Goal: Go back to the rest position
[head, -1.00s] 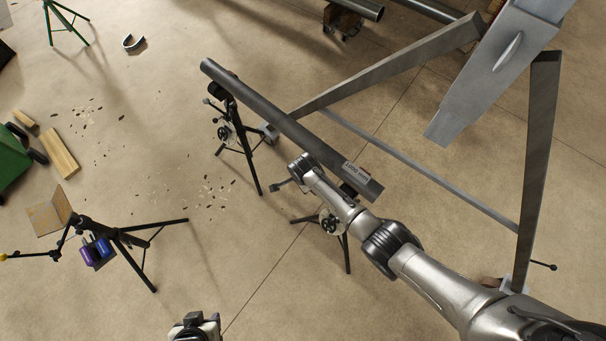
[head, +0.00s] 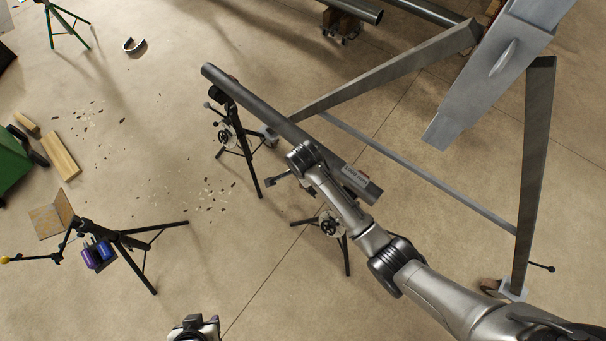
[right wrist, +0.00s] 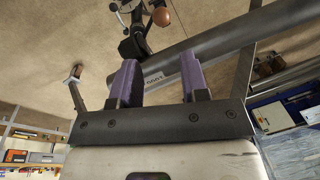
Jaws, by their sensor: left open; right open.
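A long dark grey pipe (head: 262,112) lies slanted across two black tripod stands, the far stand (head: 238,135) and the near stand (head: 331,226). My right arm comes in from the right, and its wrist (head: 308,160) covers part of the pipe in the head view. In the right wrist view my right gripper (right wrist: 158,64) has its two purple fingers apart with nothing between them. The labelled pipe (right wrist: 215,52) passes beyond the fingertips; I cannot tell the exact gap. My left gripper (head: 195,328) is at the bottom edge, partly cut off, open, away from the pipe.
A grey steel frame (head: 533,150) with slanted legs fills the right. A wooden block (head: 60,157) and scattered chips lie on the left floor.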

